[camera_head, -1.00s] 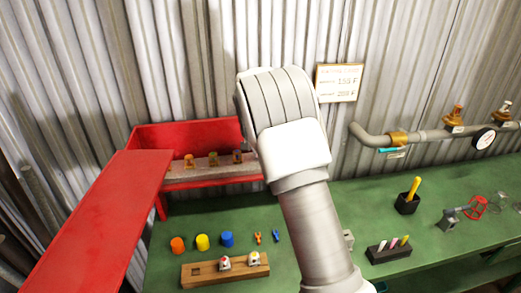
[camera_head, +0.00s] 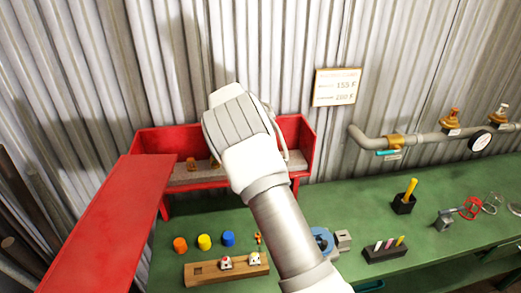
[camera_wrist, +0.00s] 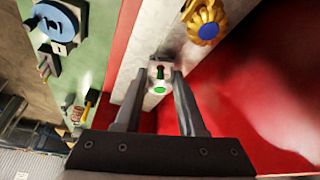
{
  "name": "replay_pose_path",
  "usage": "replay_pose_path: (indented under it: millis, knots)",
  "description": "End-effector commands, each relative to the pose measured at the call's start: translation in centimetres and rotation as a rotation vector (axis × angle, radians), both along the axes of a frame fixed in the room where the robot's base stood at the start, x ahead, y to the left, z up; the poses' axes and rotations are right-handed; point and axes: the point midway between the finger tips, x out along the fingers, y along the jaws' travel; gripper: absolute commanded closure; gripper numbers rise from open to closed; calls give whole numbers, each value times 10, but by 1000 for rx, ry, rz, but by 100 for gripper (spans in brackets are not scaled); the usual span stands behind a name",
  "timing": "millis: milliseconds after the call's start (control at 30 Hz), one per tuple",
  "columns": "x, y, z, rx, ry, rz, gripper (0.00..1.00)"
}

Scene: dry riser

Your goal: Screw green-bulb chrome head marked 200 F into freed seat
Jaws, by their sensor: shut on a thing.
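In the wrist view my gripper (camera_wrist: 157,80) is shut on a small chrome head (camera_wrist: 158,71) with a green bulb (camera_wrist: 159,90). The chrome head is in front of the pale grey strip (camera_wrist: 133,58) in the red box; I cannot tell whether it touches the strip. A brass head with a blue centre (camera_wrist: 207,27) sits close by, to the upper right. The freed seat cannot be made out, and the 200 F marking is not readable.
The red box (camera_head: 300,135) stands at the back of the green bench (camera_head: 420,215). A wooden block (camera_head: 203,273) with two chrome heads and orange, yellow and blue caps (camera_head: 228,239) lie in front.

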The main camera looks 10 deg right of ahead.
Motion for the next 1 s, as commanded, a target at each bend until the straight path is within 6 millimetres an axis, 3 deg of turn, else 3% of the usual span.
replay_pose_path:
  millis: [233, 533, 567, 700, 1000]
  knots:
    - [1, 0, 3, 0, -2, -261, 100]
    - [1, 0, 1, 0, -3, -301, 100]
    - [1, 0, 1, 0, -2, -300, 58]
    - [0, 0, 1, 0, -2, -299, 32]
    - [0, 0, -1, 0, 0, -291, 32]
